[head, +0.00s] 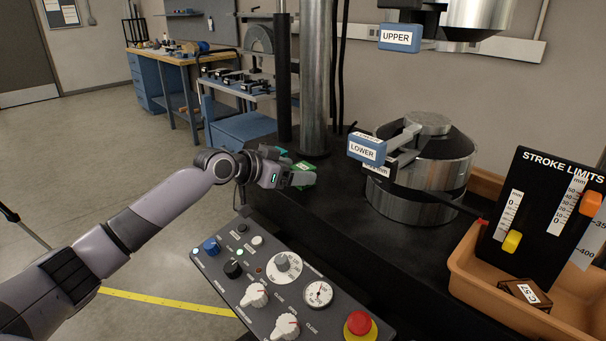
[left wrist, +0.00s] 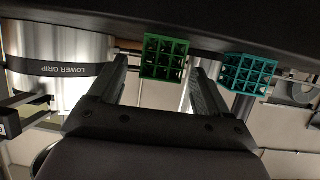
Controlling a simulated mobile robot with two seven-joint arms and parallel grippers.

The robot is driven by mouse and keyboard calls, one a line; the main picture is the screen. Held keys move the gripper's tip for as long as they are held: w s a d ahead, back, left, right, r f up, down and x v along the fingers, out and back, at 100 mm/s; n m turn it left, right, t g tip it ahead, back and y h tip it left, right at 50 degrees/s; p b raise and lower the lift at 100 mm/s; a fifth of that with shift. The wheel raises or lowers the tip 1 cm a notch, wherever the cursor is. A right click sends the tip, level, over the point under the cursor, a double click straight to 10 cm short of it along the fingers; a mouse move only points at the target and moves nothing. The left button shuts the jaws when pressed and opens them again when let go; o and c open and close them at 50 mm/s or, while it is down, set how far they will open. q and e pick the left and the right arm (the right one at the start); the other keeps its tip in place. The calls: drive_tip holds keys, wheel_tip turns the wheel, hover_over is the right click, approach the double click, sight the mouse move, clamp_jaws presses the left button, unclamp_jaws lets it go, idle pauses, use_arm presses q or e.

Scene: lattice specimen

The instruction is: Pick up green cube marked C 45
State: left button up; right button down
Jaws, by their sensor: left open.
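A green lattice cube (head: 306,167) sits on the dark machine bed beside the tall steel column, partly hidden by my left gripper (head: 289,179). In the left wrist view the green cube (left wrist: 164,58) shows between my two open fingers, near their tips. I cannot tell whether either finger touches it. I cannot read a C 45 mark on it. A teal lattice cube (left wrist: 248,74) stands beside it, apart from it, outside the fingers. My left gripper is open. My right gripper is not in view.
The steel column (head: 315,80) rises just behind the cubes. The lower grip (head: 420,180) stands to the right. A control panel (head: 290,285) with a red stop button lies in front. An orange tray (head: 470,283) holds a brown marked block (head: 524,294) at the right.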

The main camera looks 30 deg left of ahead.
sight(303, 167)
use_arm(q)
drive_tip(key=shift+x, duration=1.55)
drive_tip(key=shift+c, duration=0.3)
drive_tip(key=c, duration=1)
drive_tip(key=shift+o, duration=0.2)
drive_tip(key=shift+r, duration=0.1)
